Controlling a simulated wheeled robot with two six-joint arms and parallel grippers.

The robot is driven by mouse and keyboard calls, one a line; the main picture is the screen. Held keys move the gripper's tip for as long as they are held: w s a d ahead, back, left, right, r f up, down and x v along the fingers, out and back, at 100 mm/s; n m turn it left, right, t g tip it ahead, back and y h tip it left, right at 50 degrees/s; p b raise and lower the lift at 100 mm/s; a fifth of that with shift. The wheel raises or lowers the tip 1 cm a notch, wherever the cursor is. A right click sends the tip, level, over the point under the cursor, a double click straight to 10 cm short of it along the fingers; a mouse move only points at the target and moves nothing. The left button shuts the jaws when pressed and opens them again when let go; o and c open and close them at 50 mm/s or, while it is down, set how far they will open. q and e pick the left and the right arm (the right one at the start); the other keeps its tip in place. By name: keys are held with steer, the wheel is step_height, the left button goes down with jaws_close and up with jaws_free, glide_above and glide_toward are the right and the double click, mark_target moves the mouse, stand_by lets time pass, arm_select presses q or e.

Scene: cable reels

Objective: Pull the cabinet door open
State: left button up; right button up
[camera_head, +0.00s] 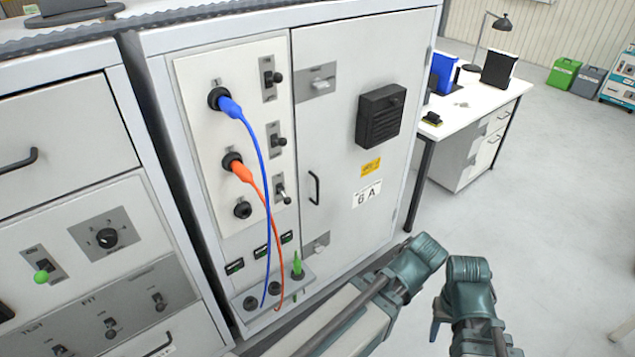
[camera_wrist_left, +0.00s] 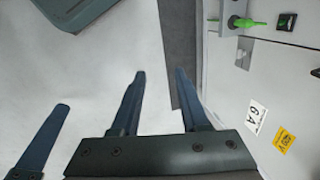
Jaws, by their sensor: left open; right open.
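The grey cabinet door (camera_head: 335,130) is closed flush in its frame. Its dark vertical handle (camera_head: 314,187) is on the door's left edge, and nothing grips it.
Blue and orange cables (camera_head: 263,165) hang from the left panel (camera_head: 195,75) to a small socket shelf (camera_head: 272,300). A drawer cabinet (camera_head: 65,130) stands at the left. A white desk (camera_head: 480,100) stands behind right. The floor (camera_head: 560,220) at right is clear.

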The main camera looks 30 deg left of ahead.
arm_select(q)
steer(key=s+d+r+n+h+p, duration=0.1)
steer(key=s+d+r, duration=0.1)
steer(key=d, duration=0.1)
steer(key=n+t+y+b, duration=0.9)
steer(key=n+y+b, duration=0.5)
steer(key=b, duration=0.7)
glide_toward(318, 189)
steer(key=w+a+n+h, duration=0.1)
steer(key=w+a, duration=0.4)
steer(key=a, duration=0.3)
steer(key=shift+w+a+r+b, duration=0.2)
steer(key=shift+w+a+b, duration=0.2)
steer(key=shift+a, duration=0.1)
